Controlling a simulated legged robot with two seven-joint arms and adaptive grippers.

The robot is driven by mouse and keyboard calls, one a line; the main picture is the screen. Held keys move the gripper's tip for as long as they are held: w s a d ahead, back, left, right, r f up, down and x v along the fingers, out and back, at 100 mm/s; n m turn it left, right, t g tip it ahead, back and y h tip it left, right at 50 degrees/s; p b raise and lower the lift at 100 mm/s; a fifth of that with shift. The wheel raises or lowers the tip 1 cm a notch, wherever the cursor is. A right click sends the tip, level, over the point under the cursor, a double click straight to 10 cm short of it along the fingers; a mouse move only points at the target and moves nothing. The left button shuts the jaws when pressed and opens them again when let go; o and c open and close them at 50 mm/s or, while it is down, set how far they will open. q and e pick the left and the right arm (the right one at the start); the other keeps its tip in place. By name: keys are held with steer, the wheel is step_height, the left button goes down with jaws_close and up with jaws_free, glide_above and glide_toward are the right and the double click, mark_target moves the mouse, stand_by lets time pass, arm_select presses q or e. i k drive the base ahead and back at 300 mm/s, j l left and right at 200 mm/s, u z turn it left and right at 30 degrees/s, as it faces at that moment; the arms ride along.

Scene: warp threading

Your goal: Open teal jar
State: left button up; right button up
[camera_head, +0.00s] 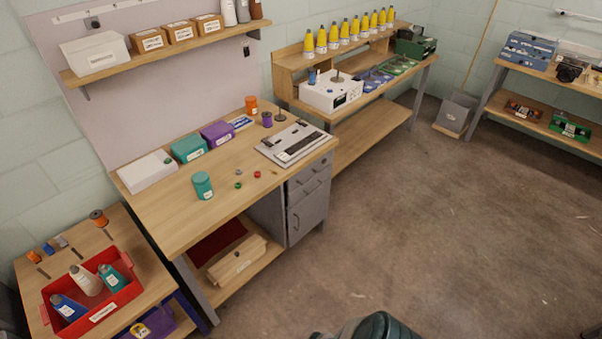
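The teal jar (202,186) stands upright on the wooden workbench (165,215), near its front edge. It has a pale label, and its top looks covered by a teal lid, though it is small in the view. Nothing is touching the jar. Neither of my grippers can be made out; only a dark rounded part, which I cannot identify, shows at the bottom edge.
A teal box (188,149), a purple box (217,134) and a white box (147,171) line the back of the bench. Small coloured rings lie right of the jar. A grey flat device (294,144) lies farther right. A red bin (92,295) with bottles stands lower left.

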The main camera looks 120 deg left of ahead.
mark_target(205, 192)
steer(key=u, duration=4.4)
